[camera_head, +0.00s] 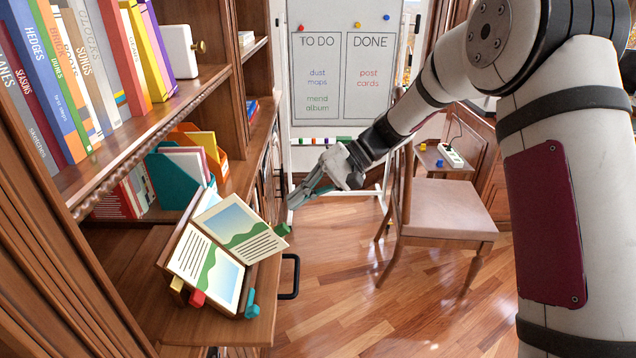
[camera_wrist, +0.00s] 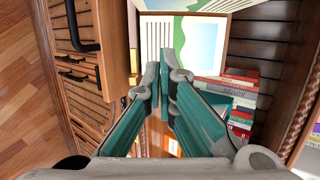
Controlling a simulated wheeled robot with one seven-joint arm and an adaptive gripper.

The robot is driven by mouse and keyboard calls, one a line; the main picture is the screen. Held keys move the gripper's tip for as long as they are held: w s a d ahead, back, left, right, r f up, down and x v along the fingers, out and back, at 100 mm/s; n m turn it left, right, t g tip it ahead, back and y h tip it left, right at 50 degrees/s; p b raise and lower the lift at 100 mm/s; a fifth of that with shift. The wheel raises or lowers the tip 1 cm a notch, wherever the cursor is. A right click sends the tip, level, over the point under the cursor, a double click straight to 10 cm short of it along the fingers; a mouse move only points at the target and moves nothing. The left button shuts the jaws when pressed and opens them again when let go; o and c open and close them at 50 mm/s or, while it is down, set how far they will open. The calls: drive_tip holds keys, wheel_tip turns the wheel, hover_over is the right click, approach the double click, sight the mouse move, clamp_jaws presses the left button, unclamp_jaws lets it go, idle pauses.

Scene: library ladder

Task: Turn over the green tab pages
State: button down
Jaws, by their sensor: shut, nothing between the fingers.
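An open picture book (camera_head: 222,290) leans on the pull-out shelf at the left, its pages showing printed lines and green hills under a blue sky. A green tab (camera_head: 283,230) sticks out at the right edge of the upper right page. A teal-blue tab (camera_head: 251,304), a red tab (camera_head: 197,298) and a yellow tab (camera_head: 177,286) stick out along the lower edge. My gripper (camera_head: 293,203) is shut and empty, in the air above and right of the green tab, apart from it. In the wrist view, the shut fingertips (camera_wrist: 162,72) appear in front of the book page (camera_wrist: 196,45); the green tab cannot be made out there.
The bookcase (camera_head: 150,140) with upright books rises at the left. Teal and orange file holders (camera_head: 178,180) stand behind the book. A black handle (camera_head: 290,277) juts out below the shelf. A chair (camera_head: 440,215) and whiteboard (camera_head: 345,80) stand beyond open wooden floor.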

drive_tip(key=s, duration=0.2)
drive_tip(key=s+p, duration=0.1)
drive_tip(key=s, duration=0.1)
drive_tip(key=shift+s+a+f, duration=0.1)
drive_tip(key=shift+a+f, duration=0.05)
drive_tip(key=shift+a, duration=0.1)
drive_tip(key=shift+s, duration=0.1)
